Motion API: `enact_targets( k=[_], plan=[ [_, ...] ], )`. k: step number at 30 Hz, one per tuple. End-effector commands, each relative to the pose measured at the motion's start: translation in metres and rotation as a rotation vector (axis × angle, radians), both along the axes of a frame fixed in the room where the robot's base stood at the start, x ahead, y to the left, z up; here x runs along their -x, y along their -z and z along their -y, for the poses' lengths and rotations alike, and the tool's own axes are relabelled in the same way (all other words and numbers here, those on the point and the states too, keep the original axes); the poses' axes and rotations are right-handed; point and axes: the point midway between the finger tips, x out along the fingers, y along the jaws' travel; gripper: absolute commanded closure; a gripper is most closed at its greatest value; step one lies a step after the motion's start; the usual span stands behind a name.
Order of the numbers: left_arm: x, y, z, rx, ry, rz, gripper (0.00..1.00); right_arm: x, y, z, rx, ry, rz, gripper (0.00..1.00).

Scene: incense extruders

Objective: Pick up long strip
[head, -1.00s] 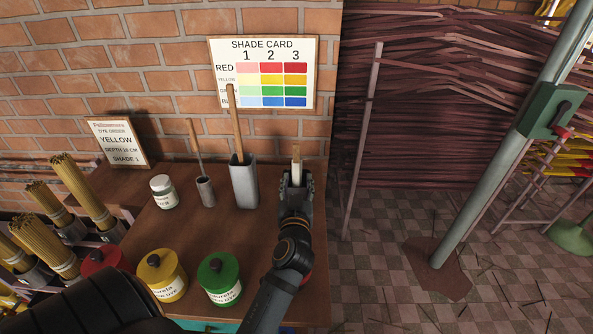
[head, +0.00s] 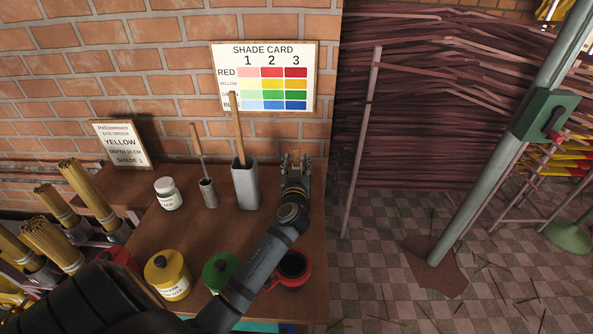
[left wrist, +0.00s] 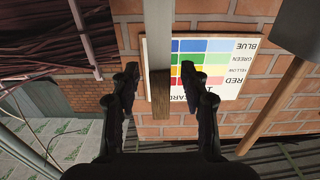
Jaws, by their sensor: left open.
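My left gripper (head: 296,162) is open at the right of the brown table. A narrow upright strip, most likely the long strip, shows between its fingertips in the left wrist view. There it has a brown end (left wrist: 160,92) and a long grey part (left wrist: 159,35) running to the top edge. The left wrist gripper (left wrist: 165,82) has a finger on each side with clear gaps, so it does not grip the strip. In the head view the fingers and arm hide most of the strip. My right gripper is not in view.
Left of the gripper stand a tall grey holder (head: 245,188) with a wooden stick and a small grey cup (head: 208,193). A white jar (head: 168,195), yellow pot (head: 167,277), green pot (head: 215,271) and open red pot (head: 292,268) stand on the table. The shade card (head: 265,78) is behind.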

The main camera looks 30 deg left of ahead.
Motion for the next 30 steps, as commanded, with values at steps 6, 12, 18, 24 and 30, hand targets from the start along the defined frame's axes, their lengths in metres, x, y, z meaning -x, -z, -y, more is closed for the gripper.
enact_targets(
  k=[6, 12, 18, 24, 30],
  plan=[
    [0.0, 0.0, 0.0, 0.0, 0.0, 0.0, 0.75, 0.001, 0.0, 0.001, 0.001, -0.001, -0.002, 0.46],
    [0.0, 0.0, 0.0, 0.0, 0.0, 0.0, 0.97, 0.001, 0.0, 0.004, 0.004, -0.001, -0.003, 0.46],
    [0.0, 0.0, 0.0, 0.0, 0.0, 0.0, 0.97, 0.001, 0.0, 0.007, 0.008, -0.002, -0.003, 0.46],
    [0.0, -0.01, 0.0, 0.001, 0.0, 0.004, 0.98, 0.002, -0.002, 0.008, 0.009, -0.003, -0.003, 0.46],
    [0.0, -0.052, 0.0, 0.0, 0.0, 0.008, 0.98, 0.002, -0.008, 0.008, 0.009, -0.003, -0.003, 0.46]
  ],
)
